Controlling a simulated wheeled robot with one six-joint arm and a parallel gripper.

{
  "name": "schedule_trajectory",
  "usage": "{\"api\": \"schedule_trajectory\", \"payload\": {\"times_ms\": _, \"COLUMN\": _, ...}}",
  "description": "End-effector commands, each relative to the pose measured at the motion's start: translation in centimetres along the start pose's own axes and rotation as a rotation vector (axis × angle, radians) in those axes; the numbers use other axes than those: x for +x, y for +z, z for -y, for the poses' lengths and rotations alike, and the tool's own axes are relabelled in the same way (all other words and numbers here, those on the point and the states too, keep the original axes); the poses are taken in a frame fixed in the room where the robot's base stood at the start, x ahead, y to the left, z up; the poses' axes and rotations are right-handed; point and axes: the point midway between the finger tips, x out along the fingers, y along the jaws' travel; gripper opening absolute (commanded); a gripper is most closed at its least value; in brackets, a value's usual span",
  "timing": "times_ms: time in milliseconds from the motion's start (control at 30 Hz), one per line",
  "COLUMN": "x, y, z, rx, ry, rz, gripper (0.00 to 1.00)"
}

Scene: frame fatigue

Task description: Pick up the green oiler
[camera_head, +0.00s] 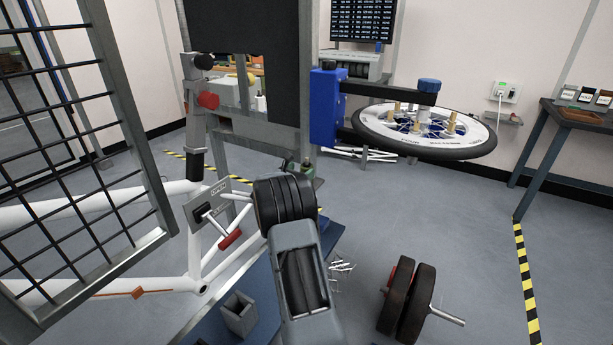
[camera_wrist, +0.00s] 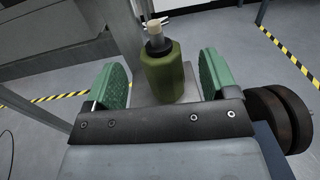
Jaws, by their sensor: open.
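The green oiler (camera_wrist: 166,76) is an olive-green bottle with a dark collar and a pale tip. In the wrist view it stands upright on a grey metal surface (camera_wrist: 146,97). My gripper (camera_wrist: 163,78) is open, with one green-padded finger on each side of the oiler.
A grey upright post (camera_wrist: 112,28) rises close behind the oiler. In the head view a wheel (camera_head: 425,130) is held on a blue clamp (camera_head: 323,108) to the right. Dark weight discs (camera_head: 408,298) are at lower right. A white frame (camera_head: 195,240) and black mesh (camera_head: 70,140) fill the left.

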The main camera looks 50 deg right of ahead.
Motion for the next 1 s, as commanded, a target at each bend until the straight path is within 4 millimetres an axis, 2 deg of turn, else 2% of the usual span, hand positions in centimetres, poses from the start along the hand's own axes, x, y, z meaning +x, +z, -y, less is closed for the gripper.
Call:
{"api": "schedule_trajectory", "payload": {"times_ms": 400, "x": 4.6, "y": -0.2, "z": -0.1, "rx": 0.000, "ry": 0.001, "rz": 0.000, "gripper": 0.79}}
{"api": "schedule_trajectory", "payload": {"times_ms": 733, "x": 5.0, "y": -0.1, "z": -0.2, "rx": 0.001, "ry": 0.003, "rz": 0.000, "gripper": 0.79}}
{"api": "schedule_trajectory", "payload": {"times_ms": 1000, "x": 5.0, "y": -0.1, "z": -0.2, "rx": 0.001, "ry": 0.003, "rz": 0.000, "gripper": 0.54}}
